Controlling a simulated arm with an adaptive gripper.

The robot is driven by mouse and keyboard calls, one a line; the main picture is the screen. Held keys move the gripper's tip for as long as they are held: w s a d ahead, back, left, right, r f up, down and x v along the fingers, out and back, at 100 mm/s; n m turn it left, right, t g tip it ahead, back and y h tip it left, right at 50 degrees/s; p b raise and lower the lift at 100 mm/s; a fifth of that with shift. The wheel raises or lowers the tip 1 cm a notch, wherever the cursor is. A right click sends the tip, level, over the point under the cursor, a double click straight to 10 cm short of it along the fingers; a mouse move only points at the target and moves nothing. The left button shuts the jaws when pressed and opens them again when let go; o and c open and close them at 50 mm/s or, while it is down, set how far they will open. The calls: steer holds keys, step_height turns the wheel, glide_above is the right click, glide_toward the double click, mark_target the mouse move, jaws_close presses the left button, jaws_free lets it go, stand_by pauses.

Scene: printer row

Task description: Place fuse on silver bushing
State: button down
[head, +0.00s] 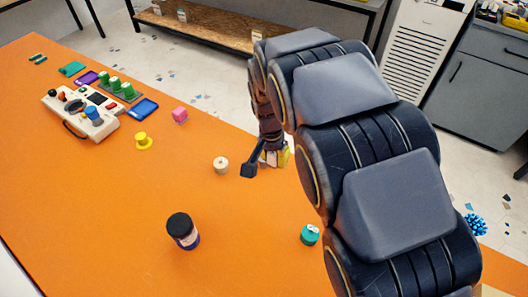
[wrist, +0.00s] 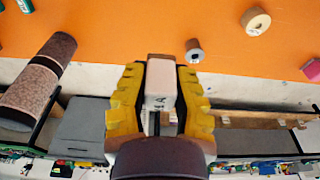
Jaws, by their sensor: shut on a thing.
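The fuse (wrist: 160,85) is a pale, pinkish-white block with dark lettering on its side. My gripper (wrist: 160,90) has yellow ribbed fingers shut on it from both sides, and its end sticks out past the fingertips. The silver bushing (wrist: 194,50) is a small grey ring with a dark reddish hole, on the orange table near its edge. In the wrist view it is up and right of the fuse, apart from it in the picture; the height between them is unclear. In the head view my gripper (head: 277,158) is low near the table's far edge, and I cannot make out the bushing.
A cream round spool (head: 221,165) stands left of my gripper in the head view. A dark-capped jar (head: 183,231) and a teal item (head: 310,235) stand nearer. A pink block (head: 180,116) and yellow piece (head: 143,141) are farther left. The orange table (head: 90,215) has clear room between.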

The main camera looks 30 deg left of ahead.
steer(key=w+a+f, duration=0.7)
steer(key=w+f, duration=0.1)
steer(key=shift+w+a+f, duration=0.15)
steer(key=shift+w+a, duration=0.05)
steer(key=shift+a, duration=0.2)
steer(key=shift+w+a+f, duration=0.2)
steer(key=shift+w+f, duration=0.05)
steer(key=shift+f, duration=1.65)
steer(key=c, duration=1)
jaws_free()
steer(key=shift+f, duration=0.1)
steer(key=shift+o, duration=0.2)
